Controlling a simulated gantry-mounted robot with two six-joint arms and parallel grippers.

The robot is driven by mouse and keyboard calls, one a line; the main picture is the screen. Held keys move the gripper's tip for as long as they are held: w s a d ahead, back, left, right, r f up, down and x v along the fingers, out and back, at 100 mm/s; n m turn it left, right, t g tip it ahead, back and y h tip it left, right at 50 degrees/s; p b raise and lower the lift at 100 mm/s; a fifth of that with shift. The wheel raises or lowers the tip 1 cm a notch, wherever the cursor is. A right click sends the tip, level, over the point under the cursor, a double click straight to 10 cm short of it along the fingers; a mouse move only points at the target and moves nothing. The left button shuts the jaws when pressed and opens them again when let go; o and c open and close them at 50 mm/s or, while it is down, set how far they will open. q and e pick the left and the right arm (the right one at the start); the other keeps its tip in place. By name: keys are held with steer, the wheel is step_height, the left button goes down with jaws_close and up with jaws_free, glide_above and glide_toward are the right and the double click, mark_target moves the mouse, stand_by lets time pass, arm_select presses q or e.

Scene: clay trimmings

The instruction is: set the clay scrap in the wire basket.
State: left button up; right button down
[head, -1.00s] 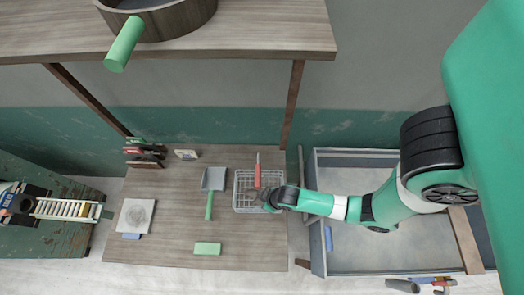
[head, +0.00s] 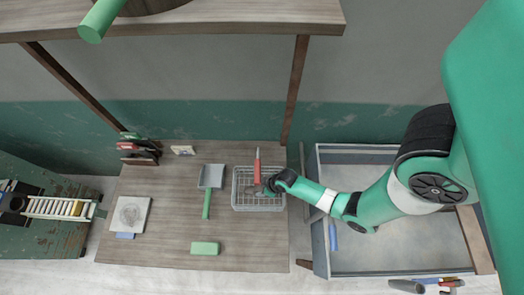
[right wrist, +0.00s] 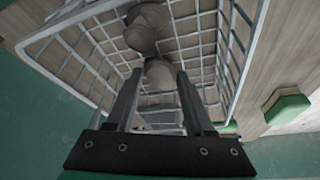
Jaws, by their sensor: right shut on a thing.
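The wire basket (head: 237,201) stands on the wooden table, right of centre in the head view. My right gripper (head: 264,188) is at the basket's right side, its fingers over the basket. In the right wrist view the right gripper (right wrist: 160,80) reaches inside the wire walls of the basket (right wrist: 62,28). Its fingers are shut on the grey-brown clay scrap (right wrist: 159,73). Another grey-brown lump (right wrist: 148,25) shows just beyond; I cannot tell whether it is part of the same piece. The scrap is too small to make out in the head view. My left gripper is not in view.
A red-handled tool (head: 257,170) stands at the basket. A dustpan with a green handle (head: 207,203) lies left of it, and a green block (head: 205,248) lies in front. A grey bin (head: 400,258) stands to the right. A shelf (head: 240,20) overhangs the back.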

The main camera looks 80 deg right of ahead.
steer(key=c, duration=0.7)
jaws_free()
steer(key=shift+f, duration=0.1)
steer(key=o, duration=0.4)
steer(key=shift+o, duration=0.2)
steer(key=p+v, duration=0.8)
steer(key=v, duration=0.4)
steer(key=shift+s, duration=0.1)
